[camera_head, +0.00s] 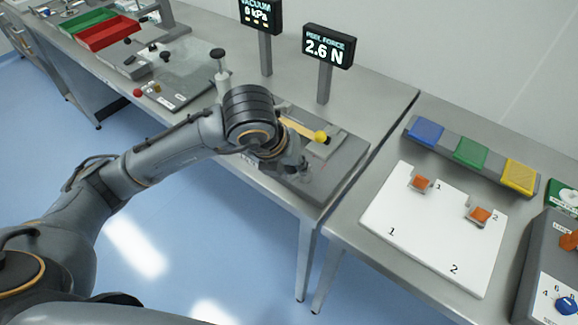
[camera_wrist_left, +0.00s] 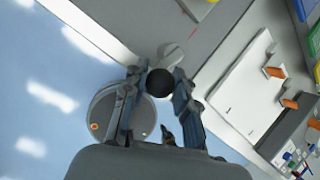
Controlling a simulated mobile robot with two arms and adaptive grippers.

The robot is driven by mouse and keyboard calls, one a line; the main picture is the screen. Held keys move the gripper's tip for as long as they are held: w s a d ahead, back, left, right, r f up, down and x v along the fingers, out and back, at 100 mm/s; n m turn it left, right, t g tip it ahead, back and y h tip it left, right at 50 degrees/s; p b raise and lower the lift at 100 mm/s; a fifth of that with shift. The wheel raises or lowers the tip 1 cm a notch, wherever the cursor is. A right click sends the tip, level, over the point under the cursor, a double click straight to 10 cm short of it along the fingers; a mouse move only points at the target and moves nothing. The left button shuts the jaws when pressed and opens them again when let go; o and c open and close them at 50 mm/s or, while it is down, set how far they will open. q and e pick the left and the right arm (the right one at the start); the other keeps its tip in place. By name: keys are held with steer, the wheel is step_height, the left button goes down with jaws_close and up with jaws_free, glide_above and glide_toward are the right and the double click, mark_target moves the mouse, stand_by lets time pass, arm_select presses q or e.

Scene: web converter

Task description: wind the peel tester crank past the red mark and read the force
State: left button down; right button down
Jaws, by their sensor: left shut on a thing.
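The grey crank arm (camera_wrist_left: 172,55) runs up from the knob. A thin red mark (camera_wrist_left: 192,34) lies on the box beyond the arm's end, to the right. The force display (camera_head: 327,47) reads 2.6 N. The knob is hidden in the head view.
A vacuum display (camera_head: 261,14) stands left of the force display. Red (camera_head: 107,33) and green trays sit far left. On the right table, a white board (camera_head: 432,225) holds two orange-topped pieces, with blue, green and yellow blocks behind. A gap separates the tables.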

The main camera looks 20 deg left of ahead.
arm_select(q)
steer(key=shift+s+d+n, duration=0.1)
steer(key=shift+d+n, duration=0.05)
steer(key=shift+n, duration=0.25)
steer(key=c, duration=1)
jaws_free()
steer(key=v, duration=1.2)
steer(key=shift+s+d, duration=0.1)
steer(key=shift+d, duration=0.1)
